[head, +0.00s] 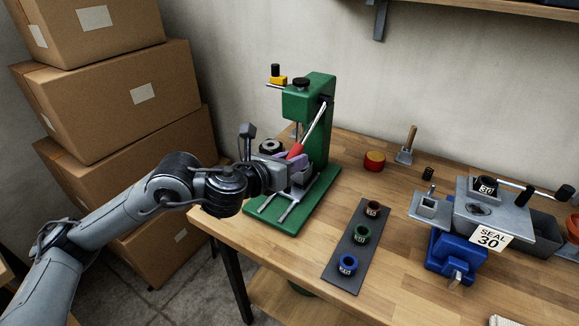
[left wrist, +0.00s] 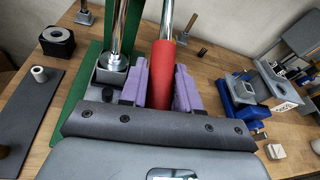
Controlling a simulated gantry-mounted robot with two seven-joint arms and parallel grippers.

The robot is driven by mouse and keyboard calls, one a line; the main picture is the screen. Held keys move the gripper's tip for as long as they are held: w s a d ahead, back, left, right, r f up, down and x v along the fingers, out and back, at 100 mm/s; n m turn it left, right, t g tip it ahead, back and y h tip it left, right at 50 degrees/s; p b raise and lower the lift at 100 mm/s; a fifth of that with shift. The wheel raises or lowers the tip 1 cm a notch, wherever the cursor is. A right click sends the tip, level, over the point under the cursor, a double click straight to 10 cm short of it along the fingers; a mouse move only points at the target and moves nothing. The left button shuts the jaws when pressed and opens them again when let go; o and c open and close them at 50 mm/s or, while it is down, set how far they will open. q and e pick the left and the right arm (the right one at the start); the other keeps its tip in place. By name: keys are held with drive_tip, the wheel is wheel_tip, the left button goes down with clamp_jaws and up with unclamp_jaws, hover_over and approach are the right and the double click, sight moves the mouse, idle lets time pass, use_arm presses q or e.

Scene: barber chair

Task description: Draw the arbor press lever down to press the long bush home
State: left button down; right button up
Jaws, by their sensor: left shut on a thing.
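The green arbor press (head: 320,140) stands at the left end of the bench. Its chrome lever (head: 314,124) slants down from the head to a red grip (head: 296,151). My left gripper (head: 290,161) is shut on the red grip; in the left wrist view its purple fingers (left wrist: 158,88) sit either side of the red grip (left wrist: 163,72). Beside it, a chrome ram (left wrist: 124,28) reaches down to a grey block (left wrist: 112,70). I cannot make out the long bush; the arm hides the work area in the head view. My right gripper is not in view.
A dark strip (head: 337,268) holds brown, green and blue ringed bushes right of the press. A blue vise (head: 450,250) and grey fixture with a "SEAL 30" tag (head: 489,238) stand further right. A red round pot (head: 374,160) sits behind. Cardboard boxes (head: 150,92) are stacked at left.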

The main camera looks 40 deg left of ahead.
use_arm(q)
drive_tip(key=shift+a+f, duration=0.1)
drive_tip(key=shift+f, duration=0.6)
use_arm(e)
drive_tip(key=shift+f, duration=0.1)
use_arm(q)
drive_tip(key=c, duration=0.9)
unclamp_jaws()
drive_tip(key=shift+w+r, duration=0.1)
drive_tip(key=shift+r, duration=0.15)
drive_tip(key=shift+r, duration=0.15)
